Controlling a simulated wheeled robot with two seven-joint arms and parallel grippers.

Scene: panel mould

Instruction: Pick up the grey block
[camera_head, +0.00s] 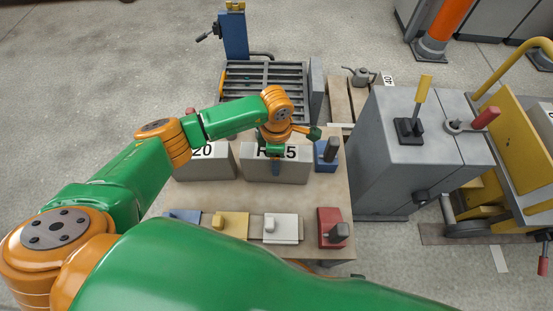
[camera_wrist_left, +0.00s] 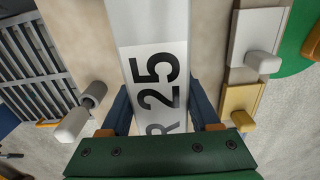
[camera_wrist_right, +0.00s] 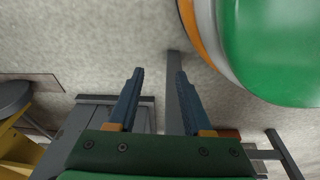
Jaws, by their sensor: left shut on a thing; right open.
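A grey block marked R 25 (camera_head: 297,172) rests on or just above the tan table, and I cannot tell which. My left gripper (camera_head: 275,167) comes down over its middle. In the left wrist view the gripper (camera_wrist_left: 160,108) has one blue finger on each side of the block (camera_wrist_left: 148,28) and is shut on it. A second grey block, marked 20 (camera_head: 208,167), stands to its left. My right gripper (camera_wrist_right: 160,74) is open and empty in the right wrist view, and is not visible in the head view.
On the table (camera_head: 190,198), a blue piece with a dark knob (camera_head: 327,153) sits close right of the R 25 block. Yellow (camera_head: 232,224), white (camera_head: 283,229) and red (camera_head: 330,228) pieces line the near edge. A grey cabinet (camera_head: 375,160) stands to the right.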

